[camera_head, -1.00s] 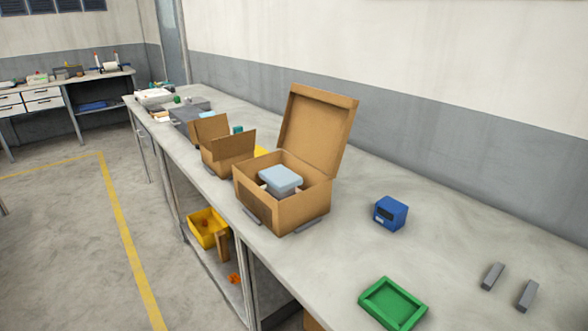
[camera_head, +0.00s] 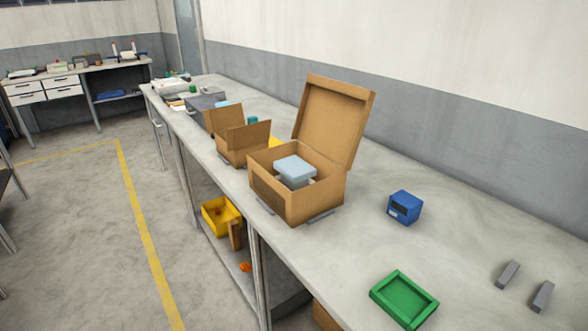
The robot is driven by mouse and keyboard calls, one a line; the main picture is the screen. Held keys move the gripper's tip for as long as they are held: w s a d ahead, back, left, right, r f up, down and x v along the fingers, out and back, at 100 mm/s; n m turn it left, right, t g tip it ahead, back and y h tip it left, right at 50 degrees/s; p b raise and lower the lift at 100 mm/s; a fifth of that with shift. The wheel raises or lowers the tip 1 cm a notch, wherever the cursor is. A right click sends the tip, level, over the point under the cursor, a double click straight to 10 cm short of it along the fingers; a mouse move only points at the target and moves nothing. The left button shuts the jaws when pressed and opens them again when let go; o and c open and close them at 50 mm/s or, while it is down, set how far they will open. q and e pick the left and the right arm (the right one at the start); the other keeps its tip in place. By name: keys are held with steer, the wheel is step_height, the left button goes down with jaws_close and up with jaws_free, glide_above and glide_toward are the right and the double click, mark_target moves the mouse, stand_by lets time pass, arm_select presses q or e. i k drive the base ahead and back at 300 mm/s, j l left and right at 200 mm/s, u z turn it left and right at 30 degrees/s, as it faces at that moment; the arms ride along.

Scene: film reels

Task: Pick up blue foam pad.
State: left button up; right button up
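A pale blue pad (camera_head: 295,170) lies flat inside an open cardboard box (camera_head: 290,207) on the long grey workbench. It rests on top of something lighter whose full shape is hidden by the box walls. The box lid stands open on its right and back side. A small light blue piece (camera_head: 222,104) also shows farther back, partly hidden behind a smaller open box. Neither of my grippers is in view.
A smaller open cardboard box (camera_head: 240,148) stands behind the first. A blue device (camera_head: 404,207), a green tray (camera_head: 403,299) and two grey bars (camera_head: 508,274) are on the right. A yellow bin (camera_head: 221,216) is on the lower shelf. Floor at left is clear.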

mark_target(296, 170)
steer(key=z, duration=0.35)
steer(key=j+z, duration=0.15)
steer(key=z, duration=0.2)
steer(key=j+z, duration=0.1)
steer(key=z, duration=0.25)
steer(key=j+z, duration=0.4)
steer(key=k+j+z, duration=0.1)
steer(key=j+z, duration=0.25)
steer(key=k+j+z, duration=0.1)
steer(key=j, duration=0.25)
steer(key=k+j+z, duration=0.1)
steer(key=j, duration=0.25)
steer(key=k+j+z, duration=0.15)
steer(key=j, duration=0.2)
